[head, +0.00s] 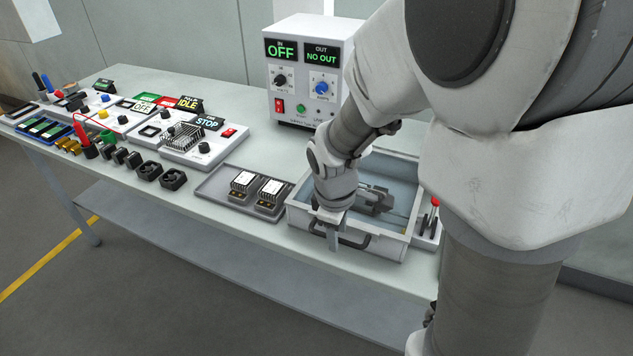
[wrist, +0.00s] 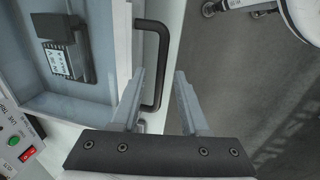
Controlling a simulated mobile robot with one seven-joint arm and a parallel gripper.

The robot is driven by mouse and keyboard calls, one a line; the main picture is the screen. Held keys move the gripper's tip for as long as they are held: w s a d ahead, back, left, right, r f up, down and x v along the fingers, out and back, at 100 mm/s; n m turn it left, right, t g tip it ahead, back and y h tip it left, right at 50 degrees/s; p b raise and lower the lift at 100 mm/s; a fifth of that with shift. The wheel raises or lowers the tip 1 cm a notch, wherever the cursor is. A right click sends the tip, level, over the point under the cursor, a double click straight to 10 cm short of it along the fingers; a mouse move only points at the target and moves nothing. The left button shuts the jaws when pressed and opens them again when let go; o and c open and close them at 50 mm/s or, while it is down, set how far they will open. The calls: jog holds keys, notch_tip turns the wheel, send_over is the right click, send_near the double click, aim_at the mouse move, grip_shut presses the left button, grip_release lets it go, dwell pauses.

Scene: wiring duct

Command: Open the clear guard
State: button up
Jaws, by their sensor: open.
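The clear guard (wrist: 108,62) appears as a faint pane over a grey box (head: 384,248) at the table's front right, and it looks closed. A black bar handle (wrist: 165,55) is on the box's front side; it also shows in the head view (head: 365,242). My gripper (wrist: 159,74) is open, with its fingers pointing at the handle. In the wrist view the handle's bar lies between the two fingers, without clear contact. In the head view my gripper (head: 334,236) is at the box's front edge, partly covering the handle. A dark device with a labelled block (wrist: 66,55) is inside the box.
A power supply (head: 307,70) reading OFF and NO OUT stands behind the box. A grey tray (head: 211,184) with two modules is to its left. Panels, connectors and small fans fill the table's left. A small rack with red-handled tools (head: 428,220) stands right of the box.

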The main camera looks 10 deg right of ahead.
grip_shut()
dwell(1.4)
